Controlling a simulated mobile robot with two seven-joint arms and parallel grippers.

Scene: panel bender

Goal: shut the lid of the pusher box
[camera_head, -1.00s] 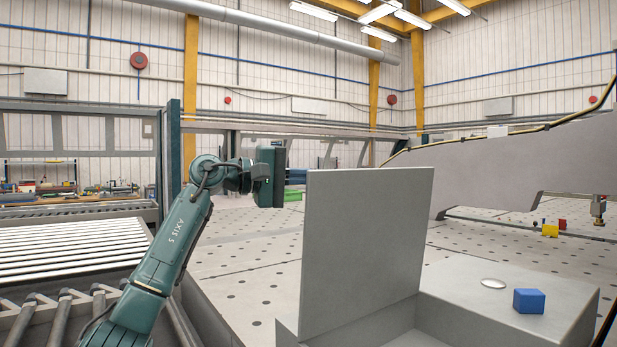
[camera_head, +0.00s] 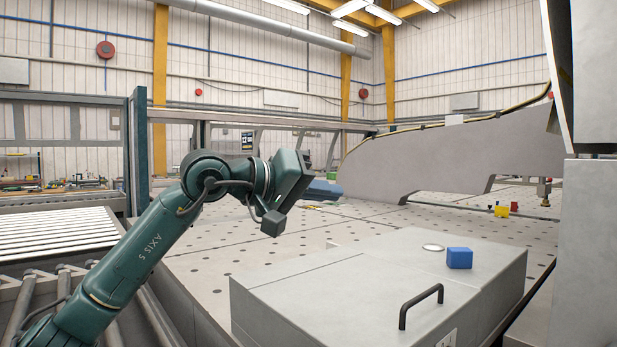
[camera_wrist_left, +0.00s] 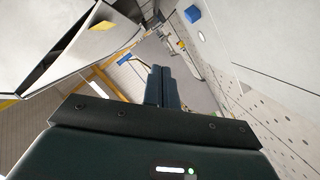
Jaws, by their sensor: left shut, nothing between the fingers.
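The grey pusher box (camera_head: 470,320) stands in the lower middle of the head view. Its lid (camera_head: 330,290) lies flat, level with the rest of the top, and thin seams show around it. A black handle (camera_head: 421,305) is at the near side. My left gripper (camera_head: 324,190) is beyond and above the box, pointing away to the right and apart from the lid. In the left wrist view its two dark fingers (camera_wrist_left: 157,85) are together with nothing between them. My right gripper is not in view.
A blue cube (camera_head: 459,258) and a pale disc (camera_head: 433,247) sit on the box's top. A perforated table (camera_head: 230,260) spreads behind and to the left. A tall grey machine part (camera_head: 585,240) blocks the right. A roller conveyor (camera_head: 50,235) lies at left.

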